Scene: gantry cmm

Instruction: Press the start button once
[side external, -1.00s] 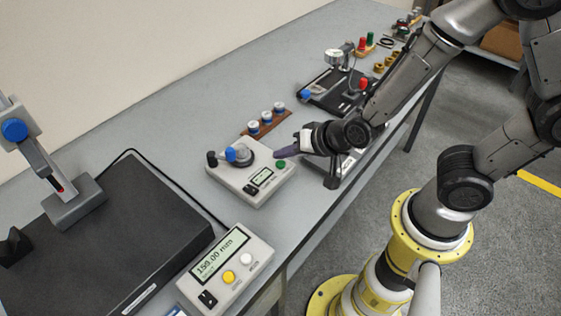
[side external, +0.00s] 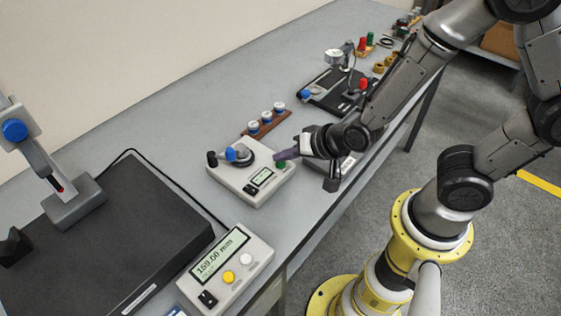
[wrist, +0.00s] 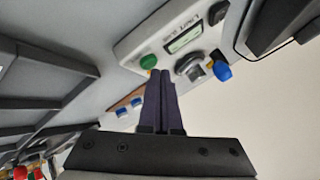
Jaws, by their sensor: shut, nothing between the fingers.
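The green button (side external: 281,164) sits at the right corner of a light grey control box (side external: 238,193) with a small display. In the wrist view the green button (wrist: 148,61) shows just beyond and left of the fingertips, on the box (wrist: 140,38). My gripper (side external: 278,156) has its dark purple fingers together and empty. In the side view the fingertips overlap the button's upper part. In the wrist view the gripper (wrist: 165,72) tips lie close to it; I cannot tell whether they touch. No button label is readable.
A display unit with yellow and white buttons (side external: 228,262) and a black plate (side external: 110,240) are nearer the camera. A black stand (side external: 335,92) is farther back.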

